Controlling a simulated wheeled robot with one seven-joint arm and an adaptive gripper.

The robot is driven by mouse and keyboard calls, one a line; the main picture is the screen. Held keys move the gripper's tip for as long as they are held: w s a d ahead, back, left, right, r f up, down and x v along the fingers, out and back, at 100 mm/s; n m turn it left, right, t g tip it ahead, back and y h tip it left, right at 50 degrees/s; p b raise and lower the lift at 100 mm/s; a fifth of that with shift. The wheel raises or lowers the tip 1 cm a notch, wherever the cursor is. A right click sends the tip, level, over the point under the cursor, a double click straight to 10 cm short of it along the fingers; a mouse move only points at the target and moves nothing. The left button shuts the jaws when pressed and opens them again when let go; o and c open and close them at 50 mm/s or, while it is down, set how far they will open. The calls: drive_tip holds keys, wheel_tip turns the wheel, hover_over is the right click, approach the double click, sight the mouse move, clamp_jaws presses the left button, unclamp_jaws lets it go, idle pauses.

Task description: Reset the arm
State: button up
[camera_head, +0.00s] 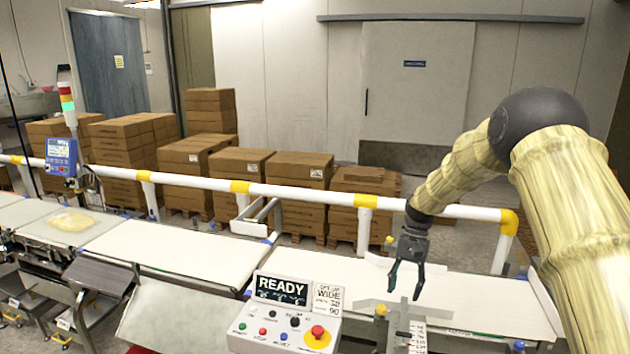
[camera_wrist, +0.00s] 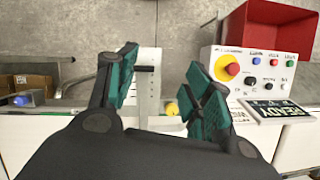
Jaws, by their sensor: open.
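My gripper (camera_head: 406,279) hangs fingers down from my arm over the right part of the belt line in the head view. Its jaws are apart with nothing between them. In the wrist view my gripper (camera_wrist: 165,95) shows two spread fingers with green pads. Between and below them are a metal plate with a scale and a yellow knob (camera_wrist: 172,108). The control box (camera_head: 285,325) with a READY display stands just left of my gripper; it also shows in the wrist view (camera_wrist: 240,75) at the right.
A flat yellowish pack (camera_head: 70,221) lies on the left belt. A white and yellow rail (camera_head: 300,193) runs behind the belts, with stacked cartons (camera_head: 300,165) beyond. A red bin (camera_wrist: 265,25) stands beside the control box. The middle belt (camera_head: 170,255) is clear.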

drive_tip(key=s+a+f+n+t+h, duration=0.1)
drive_tip(key=s+f, duration=0.9)
drive_tip(key=f, duration=0.4)
drive_tip(key=s+a+f+n+t, duration=0.1)
drive_tip(key=s+f, duration=0.9)
drive_tip(key=f, duration=0.4)
drive_tip(key=s+f+n, duration=0.1)
drive_tip(key=s+f, duration=0.2)
drive_tip(key=s, duration=0.4)
drive_tip(key=s+f, duration=0.3)
drive_tip(key=s, duration=0.4)
drive_tip(key=s+r+n+t+h, duration=0.1)
drive_tip(key=s+n+t, duration=0.1)
drive_tip(key=s, duration=1.6)
wheel_tip(320, 180, down, 12)
drive_tip(key=b, duration=1.2)
drive_tip(key=shift+a+f+b, duration=0.15)
drive_tip(key=shift+f+b, duration=0.05)
drive_tip(key=shift+b, duration=0.1)
